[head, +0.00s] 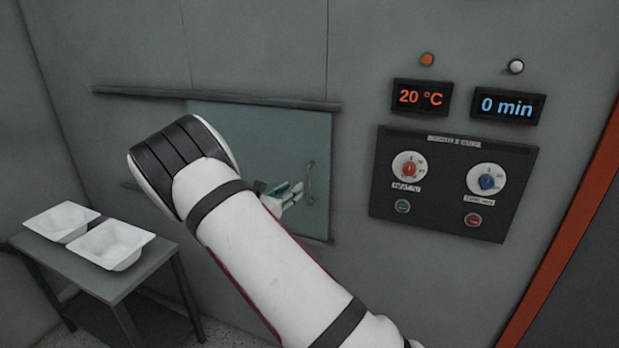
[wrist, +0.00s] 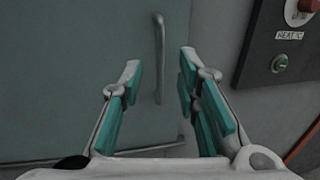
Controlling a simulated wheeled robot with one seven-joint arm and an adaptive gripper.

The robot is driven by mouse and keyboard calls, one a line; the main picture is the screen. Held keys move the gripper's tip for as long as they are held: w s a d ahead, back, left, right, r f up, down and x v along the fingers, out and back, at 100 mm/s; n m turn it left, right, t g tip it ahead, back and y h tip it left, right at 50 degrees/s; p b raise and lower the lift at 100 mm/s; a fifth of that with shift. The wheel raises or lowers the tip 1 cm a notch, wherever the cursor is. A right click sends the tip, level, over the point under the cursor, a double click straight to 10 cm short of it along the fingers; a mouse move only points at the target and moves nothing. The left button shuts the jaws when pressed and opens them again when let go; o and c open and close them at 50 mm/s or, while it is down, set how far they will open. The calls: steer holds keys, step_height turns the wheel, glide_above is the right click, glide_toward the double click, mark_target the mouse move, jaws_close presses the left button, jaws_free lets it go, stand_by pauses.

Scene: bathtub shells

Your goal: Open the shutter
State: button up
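The shutter (head: 250,140) is a grey-green panel set in the wall under a long horizontal rail (head: 215,98). It covers the opening as far as I can see, and my arm hides its lower left part. Its vertical bar handle (head: 310,183) is near its right edge. In the wrist view the shutter (wrist: 75,70) fills the left side, and the handle (wrist: 159,58) stands ahead, between the lines of my two fingers. My gripper (wrist: 158,75) is open, with nothing between its fingers. In the head view my gripper (head: 285,193) is just left of the handle, partly hidden by my arm.
A dark control panel (head: 450,218) with a red knob, a blue knob and two buttons is right of the shutter. Displays above it read 20 °C (head: 421,97) and 0 min (head: 507,105). A table (head: 110,278) at lower left holds two white tubs (head: 112,244).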

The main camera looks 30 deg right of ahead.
mark_target(308, 178)
steer(key=x, duration=1)
steer(key=shift+p, duration=0.3)
jaws_close()
